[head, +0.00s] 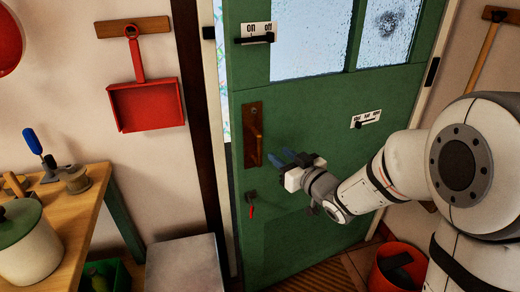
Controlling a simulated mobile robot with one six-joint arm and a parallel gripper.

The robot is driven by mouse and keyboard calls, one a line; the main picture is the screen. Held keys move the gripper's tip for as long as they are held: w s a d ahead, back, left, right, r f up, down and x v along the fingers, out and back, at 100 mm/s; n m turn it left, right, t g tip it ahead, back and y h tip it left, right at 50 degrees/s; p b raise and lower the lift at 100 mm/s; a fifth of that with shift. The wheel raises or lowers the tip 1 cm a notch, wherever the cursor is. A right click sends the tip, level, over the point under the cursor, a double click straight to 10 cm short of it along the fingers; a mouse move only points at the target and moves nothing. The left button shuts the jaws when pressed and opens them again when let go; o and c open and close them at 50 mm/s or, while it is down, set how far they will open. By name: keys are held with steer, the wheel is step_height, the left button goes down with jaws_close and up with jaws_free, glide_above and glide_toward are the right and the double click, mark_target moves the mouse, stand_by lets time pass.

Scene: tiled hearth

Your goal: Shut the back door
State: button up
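The green back door (310,115) stands ajar, with a bright strip of outdoors showing between its left edge and the dark frame. A brass-coloured handle on a dark plate (253,135) is near its left edge. A key with a red tag (251,205) hangs below the handle. My gripper (283,158) is just right of the handle plate, its blue fingertips pointing left towards it. The fingers look apart with nothing between them. Whether they touch the door is hard to tell.
A wooden bench (75,225) with a lidded pot (28,245) stands at left. A pale box (187,265) is on the floor left of the door. A red bucket (397,268) stands at lower right. A red dustpan (146,105) hangs on the wall.

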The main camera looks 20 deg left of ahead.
mark_target(261, 147)
steer(key=shift+y, duration=0.5)
steer(key=x, duration=0.5)
steer(key=s+a+x, duration=0.1)
steer(key=x, duration=0.2)
steer(key=shift+a+f, duration=0.15)
steer(key=shift+f, duration=0.05)
jaws_close()
